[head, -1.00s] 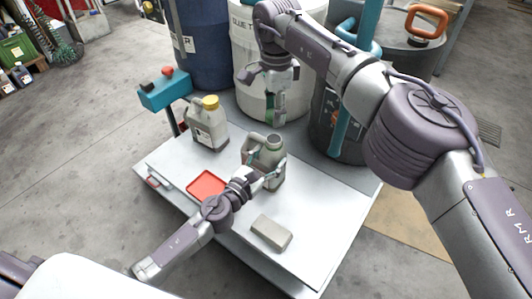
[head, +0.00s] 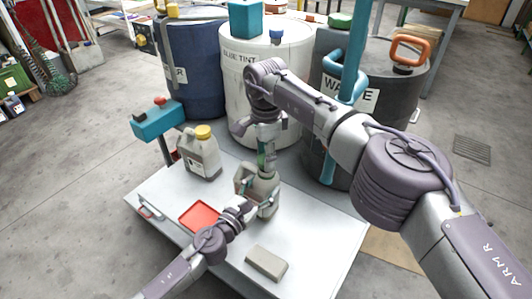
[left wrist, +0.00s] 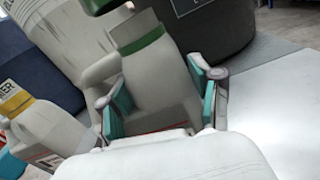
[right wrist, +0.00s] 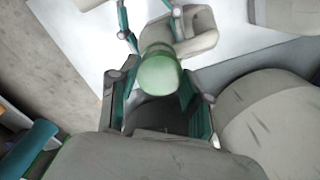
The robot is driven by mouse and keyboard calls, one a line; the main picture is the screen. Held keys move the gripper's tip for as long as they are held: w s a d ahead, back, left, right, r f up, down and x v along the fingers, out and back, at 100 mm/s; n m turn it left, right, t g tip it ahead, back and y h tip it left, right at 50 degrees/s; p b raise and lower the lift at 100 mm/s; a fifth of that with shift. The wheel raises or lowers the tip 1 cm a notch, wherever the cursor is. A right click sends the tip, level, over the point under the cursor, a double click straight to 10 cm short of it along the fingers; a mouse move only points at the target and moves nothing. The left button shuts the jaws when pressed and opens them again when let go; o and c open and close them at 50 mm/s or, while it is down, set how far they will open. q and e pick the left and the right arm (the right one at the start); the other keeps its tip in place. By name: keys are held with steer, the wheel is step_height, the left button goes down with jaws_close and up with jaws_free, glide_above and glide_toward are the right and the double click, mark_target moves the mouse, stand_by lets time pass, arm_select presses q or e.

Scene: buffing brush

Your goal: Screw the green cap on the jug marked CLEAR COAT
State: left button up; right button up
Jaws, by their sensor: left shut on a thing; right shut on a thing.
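A grey-white jug (head: 266,197) with a handle stands on the white table, held around its body by my shut left gripper (head: 256,186). In the left wrist view the jug (left wrist: 160,90) shows an uncapped neck with a green band. I cannot read its label. My right gripper (head: 267,152) is above the jug and points down, shut on the green cap (right wrist: 160,72). In the left wrist view the cap (left wrist: 100,5) is partly cut off at the top edge, a little above the neck and to its left, apart from it.
A second jug with a yellow cap (head: 203,132) stands at the table's back left. A red tray (head: 199,218) and a grey block (head: 266,263) lie nearer the front. Blue (head: 190,75), white (head: 250,95) and dark (head: 395,85) drums stand behind the table.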

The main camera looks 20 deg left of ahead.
mark_target(264, 183)
steer(key=shift+f, duration=0.65)
steer(key=shift+f, duration=0.55)
steer(key=m, duration=0.3)
stand_by(0.4)
steer(key=o, duration=0.7)
steer(key=shift+r, duration=0.1)
